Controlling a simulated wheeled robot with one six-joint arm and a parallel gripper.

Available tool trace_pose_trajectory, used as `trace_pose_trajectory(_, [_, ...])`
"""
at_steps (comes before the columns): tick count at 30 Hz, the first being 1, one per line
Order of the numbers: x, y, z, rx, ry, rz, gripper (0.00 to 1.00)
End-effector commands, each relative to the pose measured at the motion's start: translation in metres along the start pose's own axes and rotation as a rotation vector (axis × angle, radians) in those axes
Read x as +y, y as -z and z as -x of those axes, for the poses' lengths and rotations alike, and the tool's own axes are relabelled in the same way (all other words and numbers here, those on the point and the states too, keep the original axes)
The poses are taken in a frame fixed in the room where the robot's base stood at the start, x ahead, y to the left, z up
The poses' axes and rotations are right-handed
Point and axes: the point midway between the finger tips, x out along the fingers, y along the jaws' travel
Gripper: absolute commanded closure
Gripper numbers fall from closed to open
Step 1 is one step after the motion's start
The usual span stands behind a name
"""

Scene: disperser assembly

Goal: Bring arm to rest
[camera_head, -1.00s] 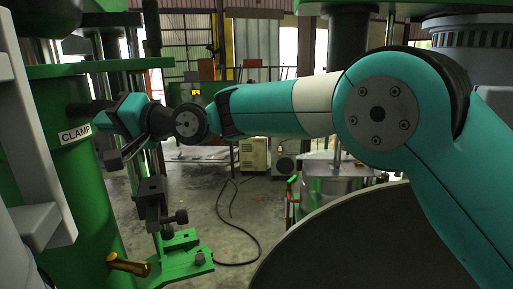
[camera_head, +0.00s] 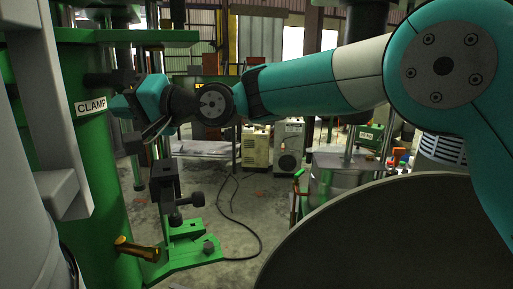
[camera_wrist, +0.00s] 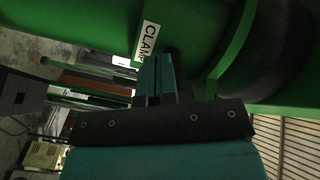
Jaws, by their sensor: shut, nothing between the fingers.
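My arm (camera_head: 320,80) stretches left across the head view. My gripper (camera_head: 122,106) is at its left end, close to the green column (camera_head: 85,165) that bears a white CLAMP label (camera_head: 90,106). In the wrist view my gripper (camera_wrist: 163,76) is shut, with nothing seen in it, and points toward the column. The CLAMP label (camera_wrist: 148,42) is just beyond its tip there. A dark stub (camera_wrist: 180,70) on the column is beside the tip. I cannot tell whether gripper and column touch.
A green bracket with a black clamp screw (camera_head: 180,240) and a brass handle (camera_head: 136,248) stand below my gripper. A large round vessel (camera_head: 400,240) fills the lower right. A cable (camera_head: 235,225) lies on the floor. Open floor shows in the middle.

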Motion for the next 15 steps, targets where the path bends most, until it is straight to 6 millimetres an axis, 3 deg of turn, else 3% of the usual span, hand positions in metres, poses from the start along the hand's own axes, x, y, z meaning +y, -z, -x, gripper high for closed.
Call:
trace_pose_trajectory(1, [0.000,0.007,0.018,0.016,0.005,0.005,1.00])
trace_pose_trajectory(5, [-0.003,0.011,0.041,0.022,0.010,0.005,1.00])
trace_pose_trajectory(15, [-0.005,0.006,0.032,0.010,0.005,0.005,1.00])
